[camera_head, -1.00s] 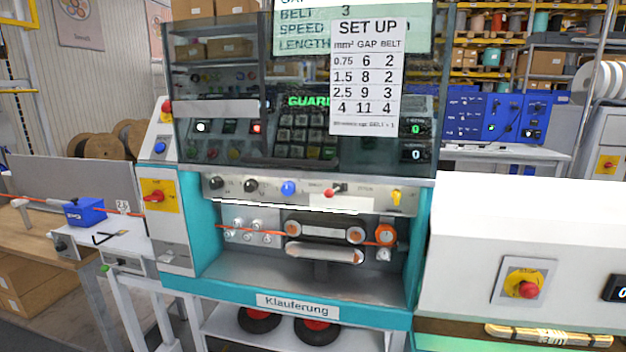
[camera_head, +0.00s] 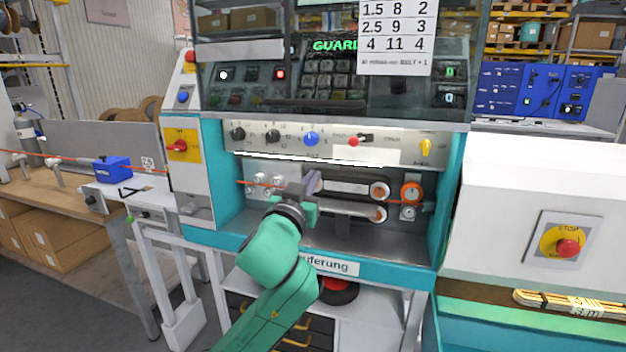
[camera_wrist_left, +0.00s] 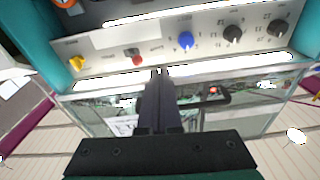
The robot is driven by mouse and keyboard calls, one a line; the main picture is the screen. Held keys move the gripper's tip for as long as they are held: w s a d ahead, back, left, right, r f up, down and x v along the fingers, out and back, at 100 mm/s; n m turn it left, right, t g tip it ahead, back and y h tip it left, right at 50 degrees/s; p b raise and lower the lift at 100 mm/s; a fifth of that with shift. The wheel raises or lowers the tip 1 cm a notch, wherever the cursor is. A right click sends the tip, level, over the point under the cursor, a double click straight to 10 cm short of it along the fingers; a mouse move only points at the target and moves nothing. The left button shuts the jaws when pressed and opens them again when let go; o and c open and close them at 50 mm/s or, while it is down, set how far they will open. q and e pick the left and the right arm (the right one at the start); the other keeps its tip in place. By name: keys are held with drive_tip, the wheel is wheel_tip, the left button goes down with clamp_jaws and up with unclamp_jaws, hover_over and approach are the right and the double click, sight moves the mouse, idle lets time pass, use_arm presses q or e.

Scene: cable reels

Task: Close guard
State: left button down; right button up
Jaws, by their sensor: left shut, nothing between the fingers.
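The guard (camera_head: 235,98) is a dark see-through panel, raised in front of the machine's display and keypad. A dark bar, seemingly its handle (camera_head: 310,103), runs across its lower part. The opening below, with belts and rollers (camera_head: 345,187), is uncovered. My left gripper (camera_head: 313,182) is shut and empty in front of this opening, below the guard and the knob panel. It hides part of the belts. In the left wrist view, the shut fingers (camera_wrist_left: 160,75) point towards the knob strip, and the clear guard (camera_wrist_left: 245,115) spans behind them. My right gripper is not in view.
The knob strip (camera_head: 385,155) lies between guard and opening. A teal frame (camera_head: 455,180) borders the opening. A white machine housing with a red stop button (camera_head: 568,249) stands at right. A blue box (camera_head: 112,169) sits on the left bench.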

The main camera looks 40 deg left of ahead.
use_arm(q)
drive_tip(key=s+r+t+y, duration=0.1)
drive_tip(key=s+r+t, duration=0.3)
drive_tip(key=r, duration=1.1)
drive_tip(key=w+a+r+n+p, duration=0.1)
drive_tip(key=w+a+r+p, duration=0.2)
drive_tip(key=w+r+p, duration=0.35)
wheel_tip(320, 180, down, 6)
drive_tip(key=w+b, duration=0.2)
drive_tip(key=shift+w+a+f, duration=0.15)
drive_tip(key=shift+w+a, duration=0.1)
drive_tip(key=shift+w, duration=0.05)
